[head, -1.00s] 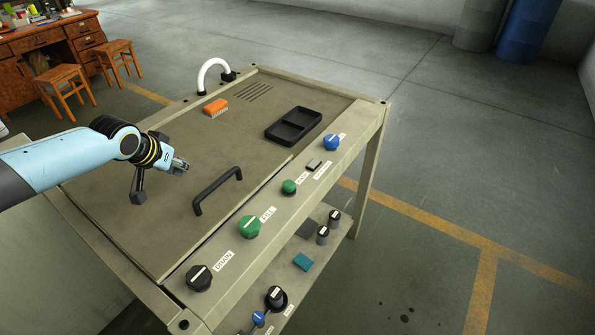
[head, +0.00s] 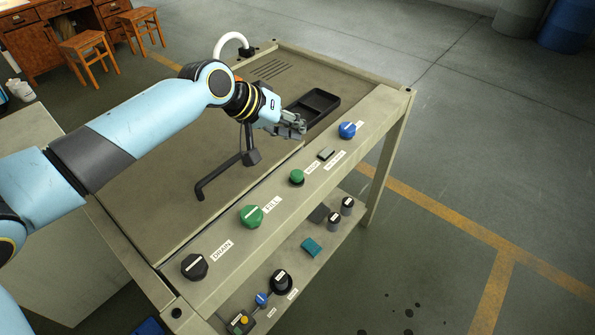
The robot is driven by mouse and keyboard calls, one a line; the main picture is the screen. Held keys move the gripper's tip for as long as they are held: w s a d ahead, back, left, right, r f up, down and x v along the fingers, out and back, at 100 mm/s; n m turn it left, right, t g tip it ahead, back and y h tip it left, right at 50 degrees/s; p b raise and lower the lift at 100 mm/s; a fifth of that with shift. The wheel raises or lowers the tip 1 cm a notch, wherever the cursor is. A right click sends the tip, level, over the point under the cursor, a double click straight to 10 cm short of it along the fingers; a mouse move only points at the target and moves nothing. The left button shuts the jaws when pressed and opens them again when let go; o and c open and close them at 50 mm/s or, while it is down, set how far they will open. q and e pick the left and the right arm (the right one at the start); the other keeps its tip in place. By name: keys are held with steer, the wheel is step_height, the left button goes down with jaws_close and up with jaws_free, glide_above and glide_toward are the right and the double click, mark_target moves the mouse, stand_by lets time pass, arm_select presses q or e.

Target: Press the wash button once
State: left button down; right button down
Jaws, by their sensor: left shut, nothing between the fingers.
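The front rail of the bench carries a small green mushroom button (head: 297,176) with a white label beside it. It is probably the wash button, but the label is too small to read for certain. My left gripper (head: 301,129) is shut and empty. In the picture it is just above this button, over the worktop near the black tray, and apart from the button. My right gripper is not in view.
Along the rail (head: 225,280) are a black DRAIN knob (head: 194,267), a green FILL knob (head: 251,216), a grey switch (head: 326,154) and a blue knob (head: 347,130). A black handle (head: 218,178) and black tray (head: 318,102) are on the lid. More controls sit on the lower shelf.

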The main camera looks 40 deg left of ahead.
arm_select(q)
steer(key=shift+f, duration=0.1)
steer(key=b, duration=0.8)
glide_above(295, 171)
step_height(295, 171, down, 8)
steer(key=shift+r, duration=0.25)
steer(key=shift+f, duration=0.6)
steer(key=shift+f, duration=0.1)
steer(key=shift+f+b, duration=0.25)
steer(key=shift+b, duration=0.05)
